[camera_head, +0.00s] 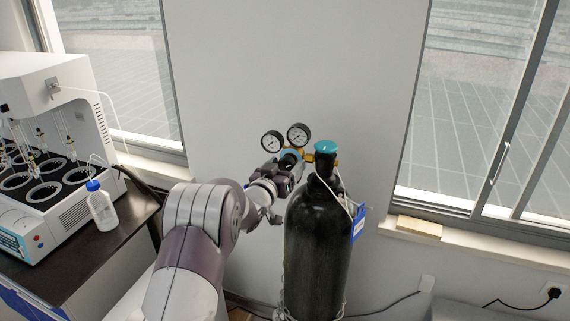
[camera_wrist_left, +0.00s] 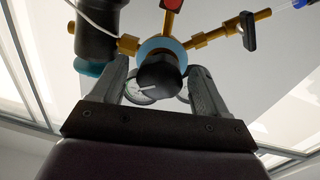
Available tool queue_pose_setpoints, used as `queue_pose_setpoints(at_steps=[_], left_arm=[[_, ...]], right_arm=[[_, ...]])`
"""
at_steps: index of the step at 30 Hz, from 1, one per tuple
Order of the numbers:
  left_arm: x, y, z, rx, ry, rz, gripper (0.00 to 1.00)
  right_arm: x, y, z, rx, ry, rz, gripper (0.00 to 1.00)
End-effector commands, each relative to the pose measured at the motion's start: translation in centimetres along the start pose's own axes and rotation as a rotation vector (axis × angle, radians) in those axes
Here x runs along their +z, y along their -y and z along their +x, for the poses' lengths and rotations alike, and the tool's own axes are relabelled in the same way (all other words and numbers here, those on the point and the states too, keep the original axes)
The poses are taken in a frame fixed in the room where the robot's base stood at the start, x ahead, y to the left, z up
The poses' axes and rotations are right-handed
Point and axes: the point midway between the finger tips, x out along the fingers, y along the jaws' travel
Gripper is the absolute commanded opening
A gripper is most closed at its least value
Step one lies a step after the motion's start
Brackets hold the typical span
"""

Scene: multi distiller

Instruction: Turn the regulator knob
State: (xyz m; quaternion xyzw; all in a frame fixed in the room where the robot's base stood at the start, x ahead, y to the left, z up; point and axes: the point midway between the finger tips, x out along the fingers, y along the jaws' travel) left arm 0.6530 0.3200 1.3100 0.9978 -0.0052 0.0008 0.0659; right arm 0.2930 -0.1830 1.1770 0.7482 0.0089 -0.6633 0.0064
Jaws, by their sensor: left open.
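The black regulator knob (camera_wrist_left: 158,76) has a white mark and sits on a blue-ringed regulator body. My left gripper (camera_wrist_left: 165,88) is open, with one finger on each side of the knob in the left wrist view; I see gaps beside the knob and cannot tell any contact. In the head view my left gripper (camera_head: 286,168) is at the regulator, just left of the cylinder's neck, and mostly hides the knob. Two round gauges (camera_head: 298,135) stand above it. The black gas cylinder (camera_head: 318,245) stands upright with a teal valve handwheel (camera_head: 326,147) on top. My right gripper is not in view.
A white instrument (camera_head: 55,105) and a blue-capped wash bottle (camera_head: 101,208) stand on a dark table at the left. A blue tag (camera_head: 358,222) hangs on the cylinder's right side. The wall is close behind the regulator. A small block (camera_head: 419,227) lies on the right sill.

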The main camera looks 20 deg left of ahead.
Motion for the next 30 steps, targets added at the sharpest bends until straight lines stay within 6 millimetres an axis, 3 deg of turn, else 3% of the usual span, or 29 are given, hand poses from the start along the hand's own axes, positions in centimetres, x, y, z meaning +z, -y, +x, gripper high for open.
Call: queue_pose_setpoints(at_steps=[4, 5, 9, 10, 20, 30], left_arm=[[0.0, 0.0, 0.0, 0.000, 0.000, 0.000, 0.75], [0.0, 0.0, 0.0, 0.000, 0.000, 0.000, 0.69], [0.0, 0.0, 0.0, 0.000, 0.000, 0.000, 0.23], [0.0, 0.0, 0.0, 0.000, 0.000, 0.000, 0.20], [0.1, 0.0, -0.1, 0.001, -0.003, -0.040, 0.21], [0.2, 0.0, -0.1, 0.003, -0.020, -0.272, 0.21]], right_arm=[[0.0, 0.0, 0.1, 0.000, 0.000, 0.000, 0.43], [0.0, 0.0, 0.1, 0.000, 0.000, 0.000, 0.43], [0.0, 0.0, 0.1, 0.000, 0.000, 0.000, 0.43], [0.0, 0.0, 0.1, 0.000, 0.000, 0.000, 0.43], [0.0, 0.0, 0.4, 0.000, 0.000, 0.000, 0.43], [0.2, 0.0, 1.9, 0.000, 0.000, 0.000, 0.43]])
